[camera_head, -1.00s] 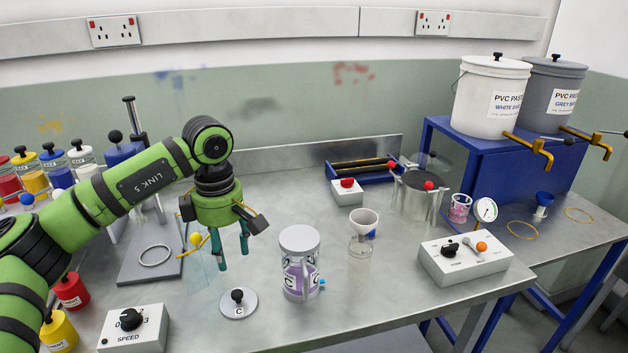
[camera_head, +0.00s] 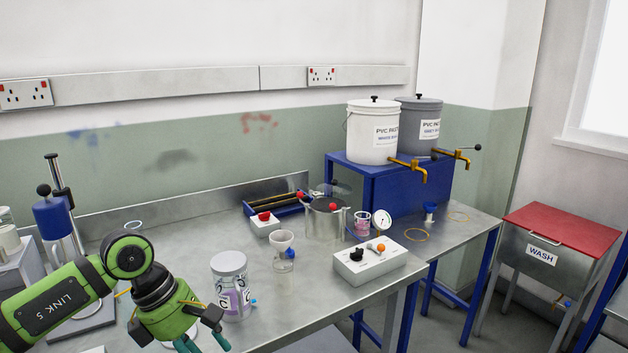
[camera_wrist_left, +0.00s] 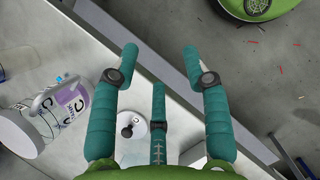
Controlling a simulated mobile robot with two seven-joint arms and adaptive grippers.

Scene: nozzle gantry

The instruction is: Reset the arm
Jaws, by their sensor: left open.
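My left arm (camera_head: 65,300), green with black joints, comes in from the lower left of the head view. Its gripper (camera_head: 196,343) hangs low over the front of the bench, partly cut off by the lower frame edge. In the left wrist view its teal fingers (camera_wrist_left: 160,65) are spread apart with nothing between the tips. They point out across the bench's front edge. My right arm is not in view.
A lidded jar (camera_head: 231,290) stands close to the gripper; a knobbed disc marked C (camera_wrist_left: 131,124) lies below it. Funnel bottle (camera_head: 283,252), metal pot (camera_head: 325,222) and control box (camera_head: 369,262) stand further right. Grey floor (camera_wrist_left: 255,75) lies beyond the bench edge.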

